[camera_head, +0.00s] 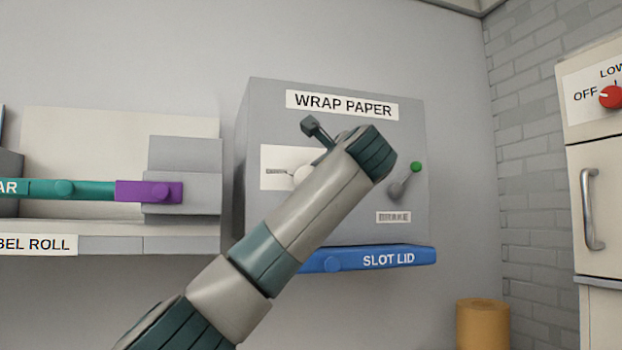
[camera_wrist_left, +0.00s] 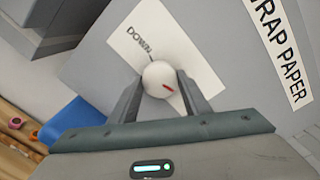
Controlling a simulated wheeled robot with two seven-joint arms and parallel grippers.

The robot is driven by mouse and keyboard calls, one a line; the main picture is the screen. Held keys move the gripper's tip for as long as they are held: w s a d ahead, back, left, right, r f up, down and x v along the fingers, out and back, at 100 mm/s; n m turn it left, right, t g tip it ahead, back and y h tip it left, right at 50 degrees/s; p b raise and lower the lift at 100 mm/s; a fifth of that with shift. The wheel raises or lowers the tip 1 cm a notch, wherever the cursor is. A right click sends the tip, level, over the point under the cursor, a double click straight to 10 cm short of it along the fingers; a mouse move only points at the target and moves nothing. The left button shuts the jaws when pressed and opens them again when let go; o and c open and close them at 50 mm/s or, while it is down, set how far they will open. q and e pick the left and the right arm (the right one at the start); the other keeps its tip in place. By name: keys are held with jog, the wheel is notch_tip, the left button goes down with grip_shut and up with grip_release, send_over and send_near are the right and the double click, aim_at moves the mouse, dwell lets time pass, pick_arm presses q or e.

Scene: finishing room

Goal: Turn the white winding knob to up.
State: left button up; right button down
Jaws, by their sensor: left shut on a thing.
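The white winding knob (camera_head: 303,176) sits on a white plate (camera_head: 272,158) on the grey WRAP PAPER box. In the left wrist view the knob (camera_wrist_left: 160,77) is round with a red mark on its lower right, on the side away from the word DOWN (camera_wrist_left: 139,40). My left gripper (camera_wrist_left: 160,82) is shut on the knob, one finger on each side. In the head view my left arm hides the gripper and the right part of the plate, so no "up" label shows. My right gripper is in neither view.
A green-tipped brake lever (camera_head: 405,180) is right of my arm. A blue SLOT LID bar (camera_head: 385,259) runs below the box. A purple-ended teal bar (camera_head: 148,191) is at left. A cabinet with a red knob (camera_head: 611,97) stands at right.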

pick_arm(q)
jog(key=shift+f, duration=0.1)
jog(key=o, duration=1)
jog(key=shift+o, duration=0.2)
jog(key=shift+d, duration=0.1)
pick_arm(e)
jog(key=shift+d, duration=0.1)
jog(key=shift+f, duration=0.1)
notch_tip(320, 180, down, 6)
jog(key=b, duration=0.6)
pick_arm(q)
jog(key=b+v, duration=0.2)
jog(key=v, duration=1.5)
jog(key=shift+s, duration=0.2)
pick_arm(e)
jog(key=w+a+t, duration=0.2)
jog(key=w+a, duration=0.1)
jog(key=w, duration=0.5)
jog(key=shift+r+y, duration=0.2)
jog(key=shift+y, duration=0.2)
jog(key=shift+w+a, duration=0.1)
